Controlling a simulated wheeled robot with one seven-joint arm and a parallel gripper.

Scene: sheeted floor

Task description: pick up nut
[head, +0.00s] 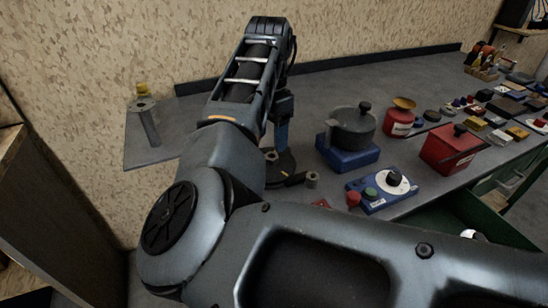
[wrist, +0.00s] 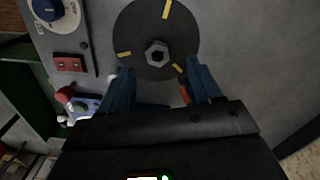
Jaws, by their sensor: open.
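A grey hex nut (wrist: 157,53) with a dark centre hole sits in the middle of a round black disc (wrist: 139,38) with yellow marks in the wrist view. In the head view the disc (head: 287,168) lies on the grey bench below my gripper (head: 281,128), and a small metal piece (head: 271,156) shows on it. My gripper (wrist: 160,82) is open, with its two blue fingers apart and nothing between them. In the wrist view the nut shows just beyond the fingertips, roughly between their lines. I cannot tell the exact height of the fingers above it.
A small metal cylinder (head: 312,180) stands right of the disc. A grey pot (head: 351,129) on a blue base, a blue dial box (head: 383,190) and a red box (head: 450,149) stand further right. A red two-hole block (wrist: 67,64) lies near the bench edge.

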